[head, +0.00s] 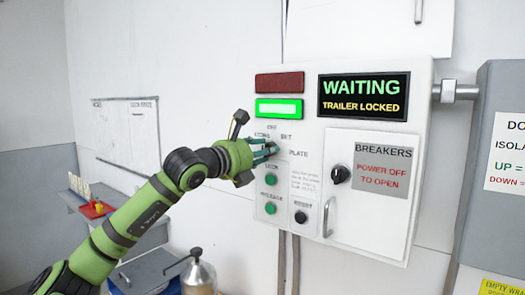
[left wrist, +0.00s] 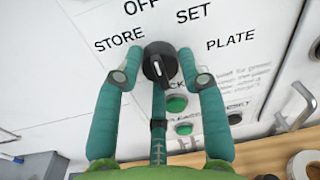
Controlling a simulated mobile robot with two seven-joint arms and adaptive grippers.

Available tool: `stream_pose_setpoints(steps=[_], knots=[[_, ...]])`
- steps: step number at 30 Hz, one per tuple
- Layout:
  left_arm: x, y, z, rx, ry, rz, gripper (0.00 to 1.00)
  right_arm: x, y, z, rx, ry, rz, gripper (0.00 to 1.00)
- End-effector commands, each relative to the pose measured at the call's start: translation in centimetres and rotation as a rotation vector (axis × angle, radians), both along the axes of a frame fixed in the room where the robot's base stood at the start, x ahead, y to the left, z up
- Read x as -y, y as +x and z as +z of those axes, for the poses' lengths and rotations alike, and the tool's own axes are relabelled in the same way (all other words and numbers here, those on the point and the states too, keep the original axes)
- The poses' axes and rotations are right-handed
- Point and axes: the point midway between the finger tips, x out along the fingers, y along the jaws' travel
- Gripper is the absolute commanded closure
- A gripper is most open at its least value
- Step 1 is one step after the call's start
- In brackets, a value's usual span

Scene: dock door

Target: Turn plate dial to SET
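The plate dial (left wrist: 160,63) is a round black knob with a raised grip and a small pale mark. The labels STORE, OFF, SET and PLATE are printed around it; I cannot tell surely which one it points at. In the head view my left gripper (head: 268,149) reaches the panel at the dial and hides most of it. In the left wrist view its green fingers (left wrist: 162,66) stand on both sides of the knob, with a third finger below. Narrow gaps seem to show, so contact is unclear. My right gripper is not in view.
The control box (head: 308,220) has green buttons (head: 271,180) below the dial, a black knob (head: 301,217) and a breaker door (head: 375,225) with a handle. Its display (head: 364,97) reads WAITING, TRAILER LOCKED. A green lamp (head: 279,108) is lit; the red one (head: 280,83) above is dark.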

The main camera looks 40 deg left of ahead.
Motion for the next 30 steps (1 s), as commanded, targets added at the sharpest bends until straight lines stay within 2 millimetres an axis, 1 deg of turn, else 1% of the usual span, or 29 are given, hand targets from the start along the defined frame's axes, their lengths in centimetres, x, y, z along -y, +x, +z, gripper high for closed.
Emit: stream_pose_setpoints(steps=[1,2,10,16,23,30], knots=[[0.01,-0.01,0.00,0.000,0.000,0.000,0.93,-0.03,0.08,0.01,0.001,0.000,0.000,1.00],[0.01,-0.01,0.00,0.000,0.000,0.000,0.97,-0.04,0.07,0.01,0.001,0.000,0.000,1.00],[0.02,-0.01,0.00,-0.001,0.008,0.000,0.97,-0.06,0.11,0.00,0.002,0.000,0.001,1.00],[0.01,-0.01,0.03,-0.008,0.068,0.000,0.97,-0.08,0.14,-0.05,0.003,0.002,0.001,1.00],[0.01,-0.02,0.11,-0.024,0.226,0.000,0.97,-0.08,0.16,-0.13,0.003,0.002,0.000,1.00],[0.02,-0.02,0.16,-0.048,0.444,0.000,0.97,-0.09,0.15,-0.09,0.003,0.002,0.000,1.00]])
